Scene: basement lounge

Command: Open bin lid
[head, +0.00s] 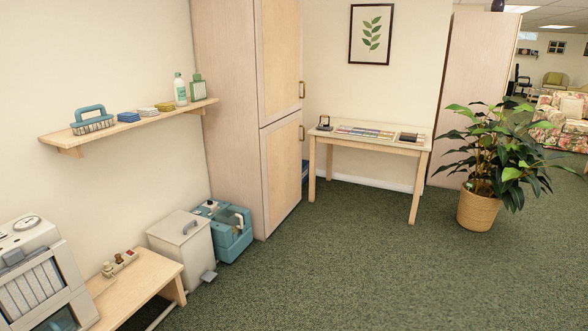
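A white bin (187,256) with a flat lid (181,226) stands on the carpet against the left wall. Neither of my grippers shows in the head view.
A shelf (135,123) hangs above. Open carpet (350,270) lies to the right.

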